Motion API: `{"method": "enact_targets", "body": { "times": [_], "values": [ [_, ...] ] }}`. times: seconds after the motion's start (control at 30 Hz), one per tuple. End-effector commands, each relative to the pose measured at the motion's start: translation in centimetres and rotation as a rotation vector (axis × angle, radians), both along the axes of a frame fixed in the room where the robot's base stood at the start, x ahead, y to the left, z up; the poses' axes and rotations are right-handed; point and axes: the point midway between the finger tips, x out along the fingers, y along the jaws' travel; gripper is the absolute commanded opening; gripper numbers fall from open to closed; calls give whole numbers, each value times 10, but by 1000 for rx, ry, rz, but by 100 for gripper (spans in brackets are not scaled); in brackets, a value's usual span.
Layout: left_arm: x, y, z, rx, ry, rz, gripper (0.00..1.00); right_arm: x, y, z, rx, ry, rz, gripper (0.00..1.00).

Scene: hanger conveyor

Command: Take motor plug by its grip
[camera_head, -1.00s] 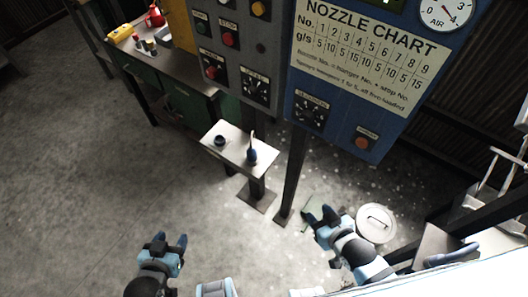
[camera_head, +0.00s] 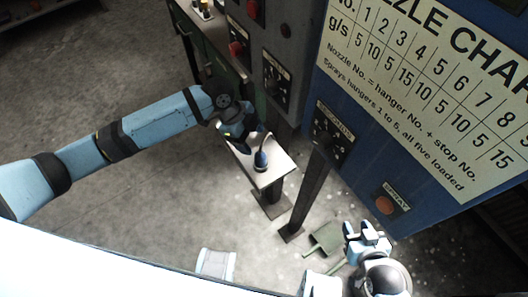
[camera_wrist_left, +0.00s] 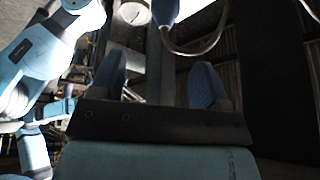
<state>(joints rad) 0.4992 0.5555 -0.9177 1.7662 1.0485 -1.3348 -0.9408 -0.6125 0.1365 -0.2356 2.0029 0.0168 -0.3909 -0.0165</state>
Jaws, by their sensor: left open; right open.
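The motor plug (camera_head: 261,160) is a dark blue body with a cable rising from it, standing on the small pale table (camera_head: 272,176). In the left wrist view the blue plug (camera_wrist_left: 166,11) shows at the top edge, cut off, beyond and between the fingertips, with its grey cable curving to the right. My left gripper (camera_head: 252,140) is open and empty just left of the plug, above the table; its spread blue fingers (camera_wrist_left: 157,78) show in the left wrist view. I cannot tell whether it touches the plug. My right gripper (camera_head: 368,236) is open, low at the right.
A grey control box (camera_head: 275,70) and green cabinet are behind the table. A green dustpan (camera_head: 325,238) lies on the floor. Floor at the left is clear.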

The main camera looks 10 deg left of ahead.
Motion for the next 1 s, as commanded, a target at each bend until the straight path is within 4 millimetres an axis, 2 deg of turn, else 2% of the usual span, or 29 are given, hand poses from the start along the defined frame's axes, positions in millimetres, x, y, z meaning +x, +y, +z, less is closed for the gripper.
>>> {"method": "enact_targets", "body": {
  "times": [0.1,0.23,0.5,0.77,1.0],
  "values": [
    [6,13,2,44,19,-77,69,-1,2,-8,3,2,2,43],
    [6,15,-2,57,32,-108,69,-1,3,-8,5,2,3,43],
    [1,-2,-44,58,32,-108,69,-1,1,-7,2,4,-1,43],
    [-2,-11,-63,57,32,-107,69,-1,-2,-7,-2,4,-4,43],
    [-5,-25,-95,57,32,-107,69,-1,-2,-5,-5,1,-2,43]
  ]
}}
